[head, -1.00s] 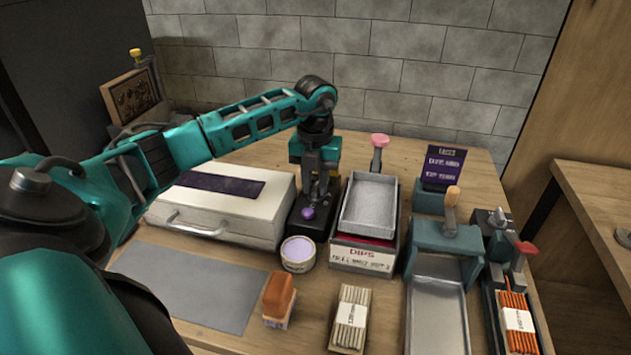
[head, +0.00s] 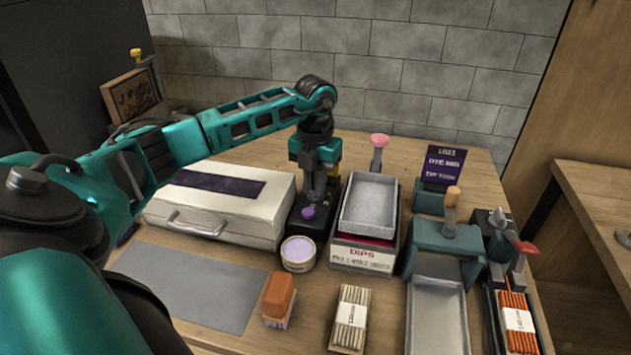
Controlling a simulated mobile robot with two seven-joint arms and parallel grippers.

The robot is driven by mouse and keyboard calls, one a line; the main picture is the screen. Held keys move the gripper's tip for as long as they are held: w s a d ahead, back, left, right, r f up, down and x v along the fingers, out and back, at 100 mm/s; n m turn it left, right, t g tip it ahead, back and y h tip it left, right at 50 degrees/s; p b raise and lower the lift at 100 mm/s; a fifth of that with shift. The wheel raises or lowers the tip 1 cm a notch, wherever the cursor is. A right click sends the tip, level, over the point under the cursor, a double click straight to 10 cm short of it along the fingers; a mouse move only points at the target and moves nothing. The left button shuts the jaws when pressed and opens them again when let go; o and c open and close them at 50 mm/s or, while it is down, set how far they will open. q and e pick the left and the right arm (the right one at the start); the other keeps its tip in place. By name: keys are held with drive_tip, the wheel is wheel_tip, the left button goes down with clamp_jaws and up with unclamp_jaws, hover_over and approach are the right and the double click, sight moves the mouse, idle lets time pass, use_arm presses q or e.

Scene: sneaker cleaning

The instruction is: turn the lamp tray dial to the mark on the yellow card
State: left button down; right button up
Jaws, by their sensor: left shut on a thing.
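A black box (head: 303,224) stands between the white case and the dip tray, with a purple knob (head: 308,213) on its front part. My left gripper (head: 316,196) points straight down over this box, behind the purple knob. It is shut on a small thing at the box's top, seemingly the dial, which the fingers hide. A small yellow patch (head: 334,173), maybe part of the yellow card, shows just right of the gripper. I cannot make out any mark on it. My right gripper is not in view.
The white case (head: 225,209) with a purple label stands left. A lilac tub (head: 298,254) stands in front of the box. A metal tray (head: 369,203) is close on the right. An orange-topped brush (head: 279,296) and grey mat (head: 190,287) lie nearer.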

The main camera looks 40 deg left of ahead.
use_arm(q)
drive_tip(key=m, duration=0.5)
drive_tip(key=shift+a, duration=0.15)
drive_tip(key=shift+w+m, duration=0.1)
drive_tip(key=shift+m, duration=2.2)
drive_tip(key=c, duration=1.2)
unclamp_jaws()
drive_tip(key=shift+o, duration=0.2)
wheel_tip(320, 180, up, 13)
